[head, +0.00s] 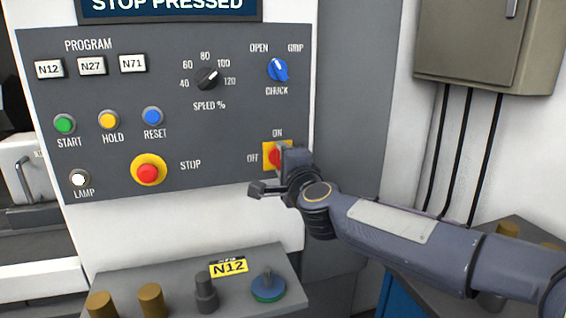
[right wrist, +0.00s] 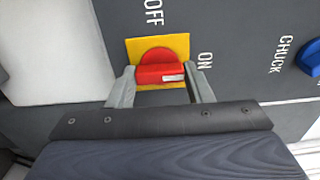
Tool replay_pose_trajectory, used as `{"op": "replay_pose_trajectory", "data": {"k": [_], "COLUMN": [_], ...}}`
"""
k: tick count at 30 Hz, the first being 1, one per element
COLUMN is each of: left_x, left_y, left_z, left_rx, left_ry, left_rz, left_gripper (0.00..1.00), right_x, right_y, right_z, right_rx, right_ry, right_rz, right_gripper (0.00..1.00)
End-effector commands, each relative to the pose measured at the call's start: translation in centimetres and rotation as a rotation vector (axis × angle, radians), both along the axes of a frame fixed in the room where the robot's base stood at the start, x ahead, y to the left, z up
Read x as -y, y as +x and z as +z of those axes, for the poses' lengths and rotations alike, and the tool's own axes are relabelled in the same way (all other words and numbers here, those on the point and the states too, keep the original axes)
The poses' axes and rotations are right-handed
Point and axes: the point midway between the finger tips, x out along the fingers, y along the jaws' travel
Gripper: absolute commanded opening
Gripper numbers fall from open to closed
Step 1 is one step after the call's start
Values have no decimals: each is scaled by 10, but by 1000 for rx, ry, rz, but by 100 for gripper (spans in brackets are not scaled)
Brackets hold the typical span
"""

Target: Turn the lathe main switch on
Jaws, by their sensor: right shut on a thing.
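The main switch is a red knob (head: 273,157) on a yellow plate (head: 268,149), low on the right of the control panel, between the labels OFF and ON. In the right wrist view the red knob (right wrist: 158,68) has its grip bar lying sideways, with the white mark at the end toward ON. My right gripper (head: 284,158) is at the switch and hides part of it. In the right wrist view its fingers (right wrist: 162,82) stand on either side of the grip bar, shut on it. My left gripper is not in view.
The panel (head: 220,120) holds a speed dial (head: 207,78), a blue chuck knob (head: 278,69), a stop button (head: 148,171) and several other buttons. The screen (head: 170,8) reads STOP PRESSED. A wall cabinet (head: 485,50) is at right.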

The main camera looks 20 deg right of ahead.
Motion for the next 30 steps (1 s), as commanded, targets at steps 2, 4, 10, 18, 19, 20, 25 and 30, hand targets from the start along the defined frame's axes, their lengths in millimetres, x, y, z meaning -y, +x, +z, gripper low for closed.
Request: {"op": "replay_pose_trajectory", "data": {"k": [2,4,10,18,19,20,25,30], "left_x": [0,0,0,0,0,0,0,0], "left_y": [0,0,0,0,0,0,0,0], "left_z": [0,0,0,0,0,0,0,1], "left_rx": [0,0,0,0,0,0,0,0], "left_ry": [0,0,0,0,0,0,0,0], "left_rz": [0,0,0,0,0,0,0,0], "left_gripper": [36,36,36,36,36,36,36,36], "right_x": [0,0,0,0,0,0,1,2], "right_y": [0,0,0,0,0,-1,-20,-51], "right_z": [-1,-1,-1,0,0,0,1,1], "right_rx": [-2,-2,-2,-1,-1,0,2,2], "right_ry": [5,5,4,2,2,2,2,2], "right_rz": [0,0,0,0,0,0,0,0], "right_gripper": [23,23,63,68,68,68,68,68]}}
